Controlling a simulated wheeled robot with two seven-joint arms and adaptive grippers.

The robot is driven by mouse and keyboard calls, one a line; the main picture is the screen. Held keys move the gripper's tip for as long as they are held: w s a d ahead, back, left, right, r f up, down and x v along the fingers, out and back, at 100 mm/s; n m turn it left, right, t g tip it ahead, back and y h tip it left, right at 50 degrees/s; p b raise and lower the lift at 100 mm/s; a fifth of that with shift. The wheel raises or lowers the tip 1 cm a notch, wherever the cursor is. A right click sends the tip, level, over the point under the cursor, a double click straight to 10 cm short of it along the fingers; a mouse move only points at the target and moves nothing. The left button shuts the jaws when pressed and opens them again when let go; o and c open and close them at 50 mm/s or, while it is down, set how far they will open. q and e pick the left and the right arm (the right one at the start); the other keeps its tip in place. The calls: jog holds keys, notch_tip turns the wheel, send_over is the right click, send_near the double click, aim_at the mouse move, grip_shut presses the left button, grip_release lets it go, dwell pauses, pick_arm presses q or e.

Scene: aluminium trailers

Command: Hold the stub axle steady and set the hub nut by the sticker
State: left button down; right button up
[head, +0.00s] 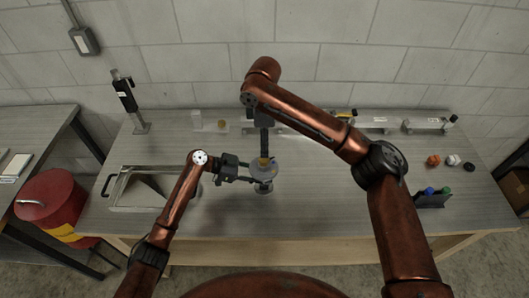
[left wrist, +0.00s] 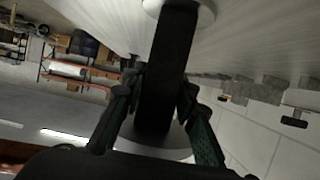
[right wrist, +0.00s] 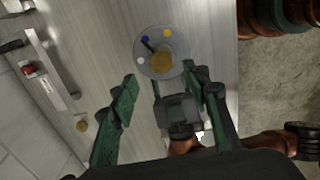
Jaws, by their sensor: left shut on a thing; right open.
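The stub axle stands on the bench in front of me; its dark post (left wrist: 165,75) runs between two pale round ends. My left gripper (head: 250,180) is shut on this post from the left. On top is a grey round hub face (right wrist: 148,72) with blue, yellow and white dots, a dark mark and a brass hub nut (right wrist: 162,62). The nut also shows in the head view (head: 264,161). My right gripper (right wrist: 170,95) is open and points down above the hub, its fingers apart and clear of the nut. Small details of the nut are hard to tell.
An open metal tray (head: 150,207) lies at the left. A black tool on a stand (head: 125,95) is behind it. Fixtures (head: 428,124) line the back edge. Orange, white and dark caps (head: 433,160) and a dark rack (head: 432,201) stand at the right. A red can (head: 48,195) is beyond the left edge.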

notch_tip(320, 180, up, 5)
dwell(0.3)
pick_arm(q)
jog(key=c, duration=1.5)
grip_release()
jog(key=shift+o, duration=0.2)
